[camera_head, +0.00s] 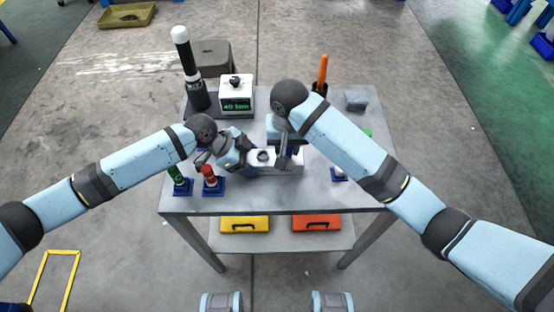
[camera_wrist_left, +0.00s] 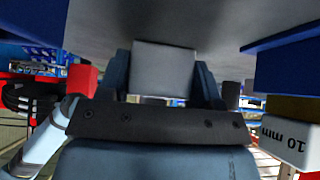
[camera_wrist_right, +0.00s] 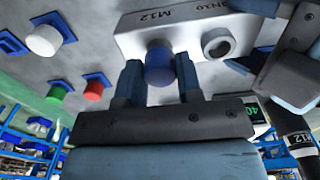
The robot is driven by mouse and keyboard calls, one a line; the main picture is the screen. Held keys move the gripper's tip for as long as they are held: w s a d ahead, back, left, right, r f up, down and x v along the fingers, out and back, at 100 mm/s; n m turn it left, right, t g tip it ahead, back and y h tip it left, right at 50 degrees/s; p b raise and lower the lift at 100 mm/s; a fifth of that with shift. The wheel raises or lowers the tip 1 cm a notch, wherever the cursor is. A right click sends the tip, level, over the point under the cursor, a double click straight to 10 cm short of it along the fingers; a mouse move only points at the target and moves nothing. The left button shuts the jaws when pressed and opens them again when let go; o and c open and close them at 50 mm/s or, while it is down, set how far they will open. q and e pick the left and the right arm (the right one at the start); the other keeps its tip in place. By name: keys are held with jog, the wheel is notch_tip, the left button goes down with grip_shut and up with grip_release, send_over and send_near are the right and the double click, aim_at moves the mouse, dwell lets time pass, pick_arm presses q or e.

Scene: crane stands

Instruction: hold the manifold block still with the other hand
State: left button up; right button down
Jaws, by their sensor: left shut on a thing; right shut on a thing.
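The manifold block (camera_head: 292,160) is a pale grey bar lying on the table, partly hidden by my arms in the head view. My left gripper (camera_head: 246,162) is shut on its left end; in the left wrist view the block's end face (camera_wrist_left: 165,68) sits between the two fingers. The block's side (camera_wrist_right: 140,42) shows an M12 mark and an open round hole (camera_wrist_right: 217,42) in the right wrist view. My right gripper (camera_wrist_right: 160,80) is shut on a blue cylindrical plug (camera_wrist_right: 160,62) at the block; I cannot tell how deep it sits.
Red (camera_head: 209,172) and green (camera_head: 178,176) plugs stand in blue holders at the table's front left; a white one (camera_head: 338,173) is at front right. Behind stand a black tool with a white top (camera_head: 187,65), a display box (camera_head: 236,96) and an orange-handled tool (camera_head: 322,72).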

jog(key=shift+r, duration=0.1)
jog(key=n, duration=0.2)
jog(key=shift+n, duration=0.3)
jog(key=n, duration=0.2)
jog(key=shift+n, duration=0.3)
jog(key=shift+r, duration=0.1)
jog(key=shift+n, duration=1.1)
jog(key=n, duration=0.3)
jog(key=n, duration=0.5)
